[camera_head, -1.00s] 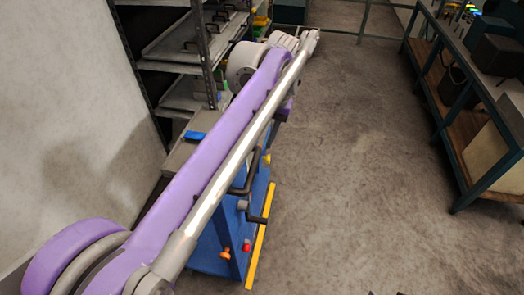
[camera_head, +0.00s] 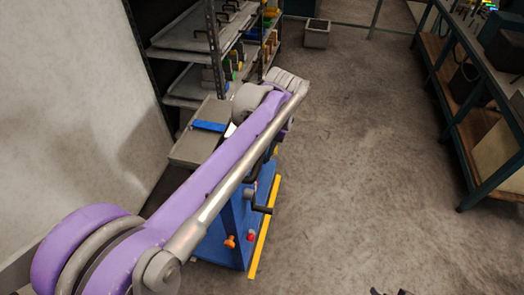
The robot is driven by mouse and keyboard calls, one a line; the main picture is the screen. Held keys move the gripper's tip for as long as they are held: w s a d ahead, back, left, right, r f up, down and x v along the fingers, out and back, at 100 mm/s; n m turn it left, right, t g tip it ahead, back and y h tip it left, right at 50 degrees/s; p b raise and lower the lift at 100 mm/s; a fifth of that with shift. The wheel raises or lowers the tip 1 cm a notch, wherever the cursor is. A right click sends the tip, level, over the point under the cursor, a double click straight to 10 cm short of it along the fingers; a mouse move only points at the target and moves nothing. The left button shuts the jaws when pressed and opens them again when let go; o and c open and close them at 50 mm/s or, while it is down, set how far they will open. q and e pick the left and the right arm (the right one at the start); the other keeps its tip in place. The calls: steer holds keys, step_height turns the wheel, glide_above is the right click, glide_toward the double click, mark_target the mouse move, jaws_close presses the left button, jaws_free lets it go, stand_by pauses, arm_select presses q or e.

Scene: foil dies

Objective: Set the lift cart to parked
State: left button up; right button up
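The lift cart (camera_head: 220,250) is blue, with a yellow strip (camera_head: 265,230) along its right edge. An orange knob (camera_head: 230,241) and a red knob (camera_head: 251,236) show low on it. A dark crank-like handle (camera_head: 262,209) sticks out on its right side. My purple and grey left arm crosses over the cart and hides much of it. The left gripper's fingers are hidden or too unclear behind the arm's far end, near the cart's upper right. A small dark part shows at the bottom edge, perhaps my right gripper (camera_head: 390,292); its state is unclear.
A grey flat platform (camera_head: 185,152) with a blue piece (camera_head: 208,126) lies beside the arm. A shelf rack (camera_head: 217,50) with trays stands behind. A grey bin (camera_head: 317,38) stands at the back. A workbench (camera_head: 465,140) runs along the right. The middle floor is clear.

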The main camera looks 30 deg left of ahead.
arm_select(q)
jaws_close()
stand_by(1.3)
